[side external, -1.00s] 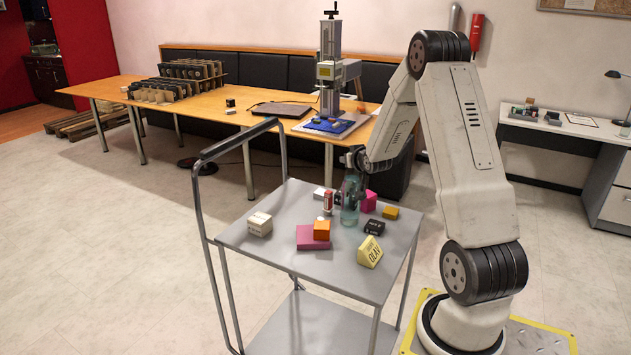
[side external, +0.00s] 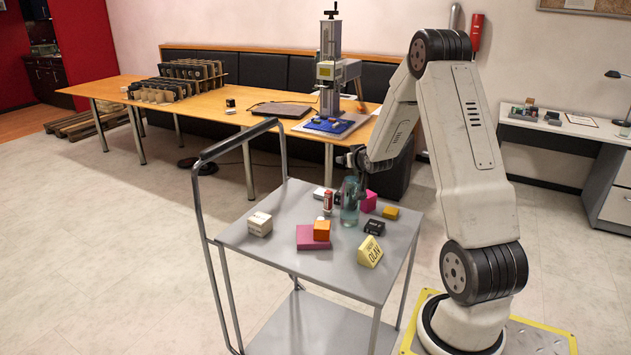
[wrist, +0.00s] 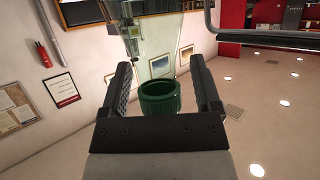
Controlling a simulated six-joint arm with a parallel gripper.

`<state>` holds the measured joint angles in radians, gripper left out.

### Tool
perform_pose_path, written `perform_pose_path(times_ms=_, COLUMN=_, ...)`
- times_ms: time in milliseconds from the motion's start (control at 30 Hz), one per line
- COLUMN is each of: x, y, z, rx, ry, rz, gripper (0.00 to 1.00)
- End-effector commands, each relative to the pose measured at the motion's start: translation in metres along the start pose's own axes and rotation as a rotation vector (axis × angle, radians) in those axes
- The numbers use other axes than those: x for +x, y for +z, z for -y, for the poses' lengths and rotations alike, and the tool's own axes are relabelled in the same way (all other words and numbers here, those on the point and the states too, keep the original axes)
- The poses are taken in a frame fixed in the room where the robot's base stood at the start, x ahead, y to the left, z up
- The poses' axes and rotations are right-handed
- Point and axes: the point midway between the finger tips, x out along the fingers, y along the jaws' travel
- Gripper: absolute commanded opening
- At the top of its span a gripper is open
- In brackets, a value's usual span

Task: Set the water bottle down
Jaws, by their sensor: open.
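The water bottle (side external: 349,207) is a translucent teal bottle standing upright on the grey cart top (side external: 275,270), towards its far right side, among small items. My gripper (side external: 352,161) is at the bottle's top in the side view, small and partly hidden by my arm. In the wrist view my gripper (wrist: 161,72) has its two dark fingers spread wide apart. A green ring-shaped piece (wrist: 160,97), apparently the top of the bottle, lies between the fingers with gaps on both sides.
Close to the bottle are a red-and-white can (side external: 328,202), a pink block (side external: 369,202) and a black box (side external: 374,227). The cart's front is clear.

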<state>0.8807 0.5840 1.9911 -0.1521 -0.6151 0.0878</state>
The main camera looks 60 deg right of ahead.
Motion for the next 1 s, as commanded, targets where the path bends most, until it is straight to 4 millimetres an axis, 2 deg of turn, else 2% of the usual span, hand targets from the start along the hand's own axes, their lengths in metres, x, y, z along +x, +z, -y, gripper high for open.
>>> perform_pose_path(times_ms=267, x=-0.026, y=-0.001, z=0.0, rx=0.0, ry=0.001, rz=-0.002, gripper=0.81)
perform_pose_path(times_ms=800, x=-0.09, y=0.0, z=0.0, rx=0.0, ry=0.001, rz=-0.002, gripper=0.81)
perform_pose_path(times_ms=1000, x=-0.107, y=0.0, z=-0.001, rx=0.0, ry=0.001, rz=-0.001, gripper=0.81)
